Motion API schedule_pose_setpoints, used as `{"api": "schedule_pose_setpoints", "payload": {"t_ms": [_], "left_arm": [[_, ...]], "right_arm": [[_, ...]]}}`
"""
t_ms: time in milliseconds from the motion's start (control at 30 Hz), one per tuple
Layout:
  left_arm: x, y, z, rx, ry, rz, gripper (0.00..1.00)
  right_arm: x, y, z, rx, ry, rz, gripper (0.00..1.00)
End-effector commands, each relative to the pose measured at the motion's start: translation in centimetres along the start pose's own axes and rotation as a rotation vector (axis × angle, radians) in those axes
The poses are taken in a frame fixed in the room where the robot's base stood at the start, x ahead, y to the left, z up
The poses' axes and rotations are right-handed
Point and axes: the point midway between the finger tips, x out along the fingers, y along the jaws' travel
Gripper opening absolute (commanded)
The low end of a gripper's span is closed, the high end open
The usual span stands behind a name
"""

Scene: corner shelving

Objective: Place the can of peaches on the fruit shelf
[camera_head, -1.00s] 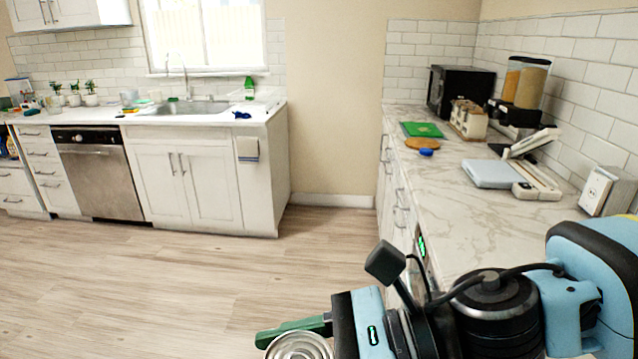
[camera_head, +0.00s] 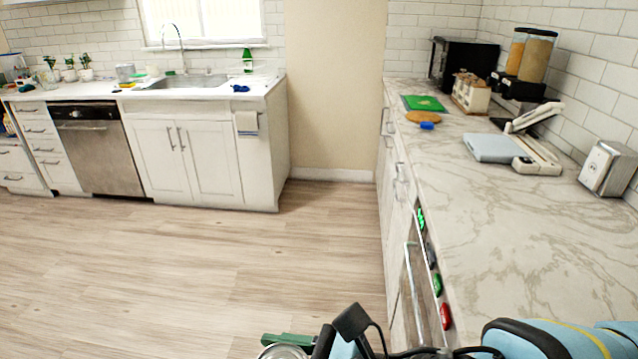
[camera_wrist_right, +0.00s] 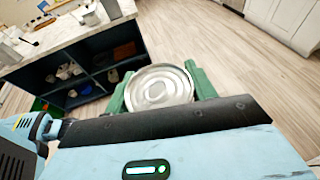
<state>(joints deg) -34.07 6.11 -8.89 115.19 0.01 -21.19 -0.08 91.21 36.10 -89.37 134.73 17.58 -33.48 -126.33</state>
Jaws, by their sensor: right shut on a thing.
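A metal can (camera_wrist_right: 158,88), its round silver end facing the camera, sits between the green fingers of my right gripper (camera_wrist_right: 160,82) in the right wrist view. The fingers are shut on its sides. Its label is hidden, so I cannot read whether it is peaches. In the head view only part of the can (camera_head: 283,352) shows at the bottom edge, by a green finger of my right gripper (camera_head: 287,342). My left gripper is out of view. No shelf marked for fruit can be made out.
In the right wrist view a dark open shelf unit (camera_wrist_right: 92,78) with several small items stands under a pale top. In the head view a marble counter (camera_head: 510,230) runs along the right, with a black microwave (camera_head: 462,64). The wooden floor (camera_head: 200,270) is clear.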

Motion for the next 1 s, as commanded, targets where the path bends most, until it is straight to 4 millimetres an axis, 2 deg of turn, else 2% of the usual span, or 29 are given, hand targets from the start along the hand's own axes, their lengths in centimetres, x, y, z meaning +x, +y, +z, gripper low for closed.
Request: {"api": "schedule_pose_setpoints", "payload": {"t_ms": [300, 567, 767, 900, 1000], "left_arm": [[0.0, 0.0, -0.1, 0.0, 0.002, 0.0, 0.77], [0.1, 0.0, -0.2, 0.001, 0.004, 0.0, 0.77], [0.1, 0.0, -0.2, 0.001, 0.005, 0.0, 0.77], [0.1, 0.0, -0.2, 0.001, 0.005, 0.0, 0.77], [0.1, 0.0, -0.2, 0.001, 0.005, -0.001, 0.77]], "right_arm": [[0.8, -1.5, -4.2, 0.063, 0.0, -0.177, 0.23], [0.1, -3.7, -8.1, 0.126, 0.002, -0.384, 0.23], [-2.8, -6.2, -11.7, 0.205, 0.003, -0.646, 0.23], [-6.4, -7.9, -13.7, 0.273, 0.001, -0.872, 0.23], [-8.6, -8.4, -14.4, 0.309, -0.002, -0.991, 0.23]]}}
